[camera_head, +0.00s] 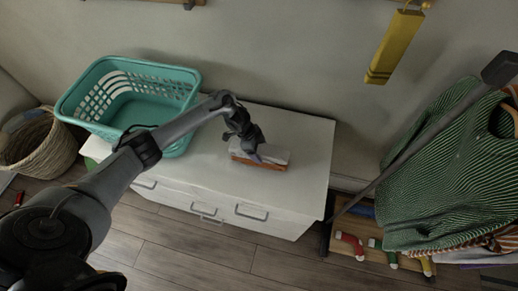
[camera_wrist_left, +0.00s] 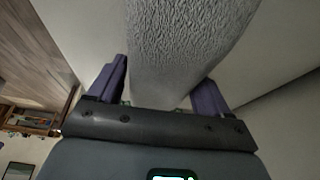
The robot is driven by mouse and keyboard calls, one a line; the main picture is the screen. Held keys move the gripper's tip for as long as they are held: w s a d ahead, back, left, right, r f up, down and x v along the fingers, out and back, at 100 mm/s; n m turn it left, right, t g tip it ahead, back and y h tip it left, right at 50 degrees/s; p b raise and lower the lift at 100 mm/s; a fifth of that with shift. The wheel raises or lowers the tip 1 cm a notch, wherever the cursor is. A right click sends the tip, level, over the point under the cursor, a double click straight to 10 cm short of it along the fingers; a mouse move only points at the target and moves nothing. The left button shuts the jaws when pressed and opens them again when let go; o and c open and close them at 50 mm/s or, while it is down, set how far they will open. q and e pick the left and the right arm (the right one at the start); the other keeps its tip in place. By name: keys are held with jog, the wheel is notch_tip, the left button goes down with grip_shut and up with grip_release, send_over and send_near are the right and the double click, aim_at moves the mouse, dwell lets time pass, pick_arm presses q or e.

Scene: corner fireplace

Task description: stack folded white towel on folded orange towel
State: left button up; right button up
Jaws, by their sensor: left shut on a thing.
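The folded white towel (camera_head: 274,152) shows on the white cabinet's right half, directly over the folded orange towel (camera_head: 262,166). Only the orange towel's front edge shows below it. The two look in contact or nearly so; I cannot tell if a small gap is left. My left gripper (camera_head: 258,152) comes down from above and is shut on the white towel. In the left wrist view the white towel (camera_wrist_left: 180,45) stands as a textured slab between the two fingers. The orange towel cannot be made out there. My right gripper is not in view.
A teal laundry basket (camera_head: 150,92) stands on the left of the white cabinet (camera_head: 305,185). A wicker basket (camera_head: 45,148) is on the floor at far left. A yellow towel (camera_head: 393,48) hangs on the wall. A rack with green striped clothes (camera_head: 440,170) stands at the right.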

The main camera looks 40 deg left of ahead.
pick_arm(q)
jog(key=shift+f, duration=0.15)
jog(key=o, duration=1.1)
